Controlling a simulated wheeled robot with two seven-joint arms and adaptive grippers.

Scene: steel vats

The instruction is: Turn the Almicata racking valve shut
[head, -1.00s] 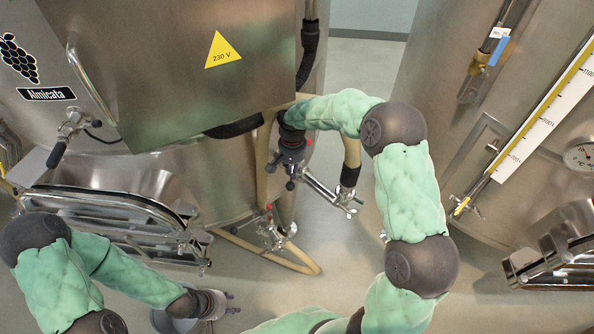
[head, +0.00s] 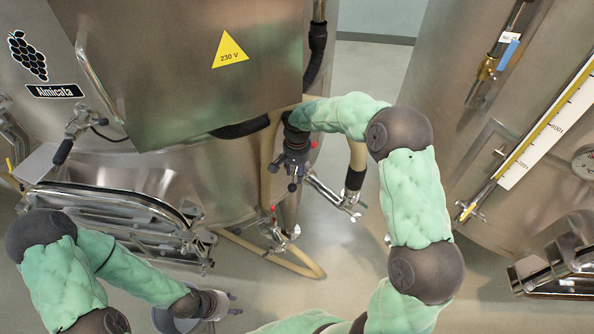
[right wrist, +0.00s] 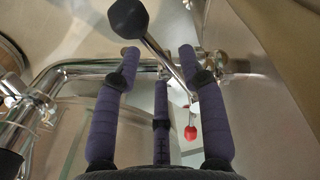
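The Almicata vat (head: 160,165) stands at the left in the head view. A steel pipe fitting (head: 330,192) sticks out low beside it, near my right gripper (head: 284,176). In the right wrist view a valve lever with a black ball knob (right wrist: 128,18) runs slantwise between the spread fingers of my right gripper (right wrist: 160,55). The fingers are open around the lever; I cannot tell whether they touch it. The lever's pivot is partly hidden. My left gripper (head: 234,303) is low at the left, empty, its fingers apart.
A lower valve with a red knob (head: 273,208) sits near a beige hose (head: 270,252) on the floor. A 230 V cabinet (head: 190,80) overhangs from above. A second vat (head: 450,130) with a scale stands at the right.

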